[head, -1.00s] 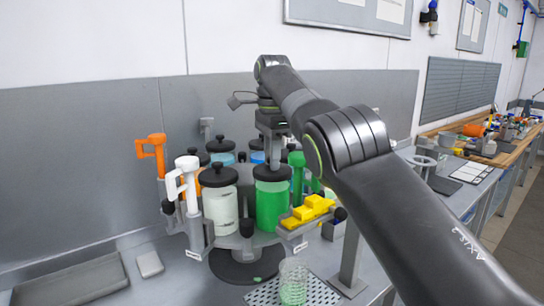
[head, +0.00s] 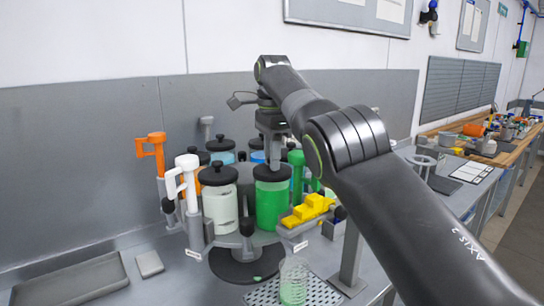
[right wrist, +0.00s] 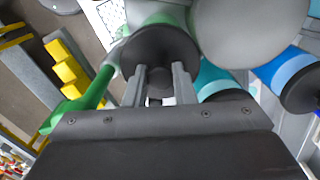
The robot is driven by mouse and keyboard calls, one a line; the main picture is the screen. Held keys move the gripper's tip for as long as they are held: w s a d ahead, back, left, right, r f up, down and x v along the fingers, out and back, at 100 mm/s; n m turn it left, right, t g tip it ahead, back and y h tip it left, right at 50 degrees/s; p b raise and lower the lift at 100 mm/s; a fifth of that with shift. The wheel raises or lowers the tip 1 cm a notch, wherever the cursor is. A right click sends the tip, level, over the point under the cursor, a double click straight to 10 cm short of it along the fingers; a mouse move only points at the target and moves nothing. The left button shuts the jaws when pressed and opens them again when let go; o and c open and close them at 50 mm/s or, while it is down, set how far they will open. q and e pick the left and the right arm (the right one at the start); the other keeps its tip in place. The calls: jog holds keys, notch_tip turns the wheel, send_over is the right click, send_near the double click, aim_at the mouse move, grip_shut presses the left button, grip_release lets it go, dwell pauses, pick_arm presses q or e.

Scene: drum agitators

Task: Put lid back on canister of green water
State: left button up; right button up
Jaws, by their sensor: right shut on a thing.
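The canister of green water (head: 271,208) stands at the front right of the round carousel. Its black lid (head: 272,174) sits level at the canister's top in the head view. I cannot tell if it is fully seated. My right gripper (head: 272,148) points down from above, shut on the lid's knob. In the right wrist view the two fingers (right wrist: 158,80) flank the knob of the dark lid (right wrist: 160,46), with green of the canister (right wrist: 158,15) beyond it. My left gripper is not in view.
A white-filled canister with a black lid (head: 218,175) stands just left, and blue ones stand behind. White (head: 187,180), orange (head: 152,148) and green (head: 297,170) handled tools and a yellow stepped block (head: 307,212) surround them. A clear beaker (head: 293,280) with green liquid stands in front.

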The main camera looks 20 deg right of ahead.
jog(key=o, duration=1.5)
jog(key=shift+r+p, duration=3.55)
jog(key=shift+f, duration=0.1)
jog(key=shift+c, duration=0.3)
grip_shut()
